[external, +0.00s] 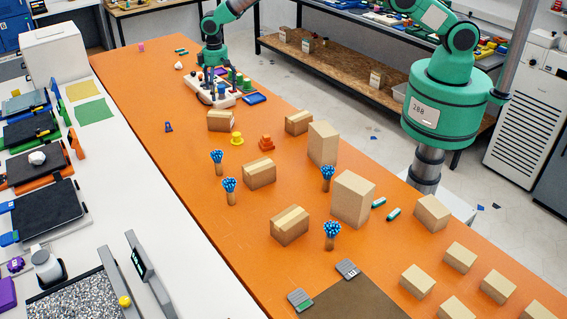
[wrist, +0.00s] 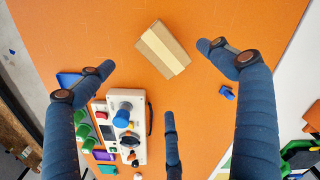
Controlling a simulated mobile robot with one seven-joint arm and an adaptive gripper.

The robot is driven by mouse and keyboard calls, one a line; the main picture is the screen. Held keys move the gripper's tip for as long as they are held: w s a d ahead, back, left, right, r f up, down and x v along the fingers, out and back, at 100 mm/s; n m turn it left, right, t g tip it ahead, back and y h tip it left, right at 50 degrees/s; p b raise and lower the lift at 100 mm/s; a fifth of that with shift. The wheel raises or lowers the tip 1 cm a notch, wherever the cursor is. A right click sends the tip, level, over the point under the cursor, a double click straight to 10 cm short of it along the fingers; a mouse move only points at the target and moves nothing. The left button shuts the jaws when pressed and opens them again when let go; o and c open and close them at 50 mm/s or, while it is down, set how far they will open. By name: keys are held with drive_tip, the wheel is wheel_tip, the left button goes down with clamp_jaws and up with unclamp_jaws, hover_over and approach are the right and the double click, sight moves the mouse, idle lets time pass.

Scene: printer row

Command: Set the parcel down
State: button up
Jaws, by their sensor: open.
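A brown cardboard parcel with a pale tape strip (external: 220,121) rests on the orange table (external: 185,160), just in front of a white control box. In the wrist view the same parcel (wrist: 163,50) lies flat on the orange surface, with its top visible. My gripper (external: 213,72) is above the control box, behind the parcel in the external view. In the wrist view its blue fingers (wrist: 158,75) are spread wide and empty, with clear orange surface between them and the parcel.
The white control box (external: 213,92) with coloured knobs also shows in the wrist view (wrist: 122,130). A yellow cone piece (external: 236,139), an orange one (external: 266,142) and several other boxes stand nearby. A small blue item (external: 168,127) lies to the left.

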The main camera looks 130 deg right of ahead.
drive_tip(key=s+a+r+n+t, duration=0.1)
drive_tip(key=a+r+n, duration=0.1)
drive_tip(key=a+r, duration=1.15)
drive_tip(key=a+r+n+t, duration=0.1)
drive_tip(key=a+r, duration=1)
drive_tip(key=r, duration=0.5)
drive_tip(key=s+a+r+n+h, duration=0.1)
drive_tip(key=s+a+r, duration=0.5)
drive_tip(key=a+r, duration=0.3)
drive_tip(key=s+a+r+n+t, duration=0.1)
drive_tip(key=s+a+r, duration=0.2)
drive_tip(key=s+a, duration=0.5)
drive_tip(key=s+a+r+n+t, duration=0.1)
drive_tip(key=s+a+r, duration=0.3)
drive_tip(key=s+a, duration=0.4)
drive_tip(key=s+a+f+n, duration=0.1)
drive_tip(key=s+a, duration=0.2)
drive_tip(key=s, duration=0.3)
drive_tip(key=s+a+f+n+t, duration=0.1)
drive_tip(key=s+a, duration=0.2)
drive_tip(key=s, duration=0.4)
drive_tip(key=s+a+f+n+y, duration=0.1)
drive_tip(key=s+a+f, duration=0.1)
drive_tip(key=s, duration=0.4)
drive_tip(key=shift+s+a+t, duration=0.2)
drive_tip(key=shift+a+t, duration=0.1)
drive_tip(key=shift+a, duration=0.55)
drive_tip(key=shift+f, duration=0.1)
wheel_tip(320, 180, down, 9)
drive_tip(key=b, duration=0.9)
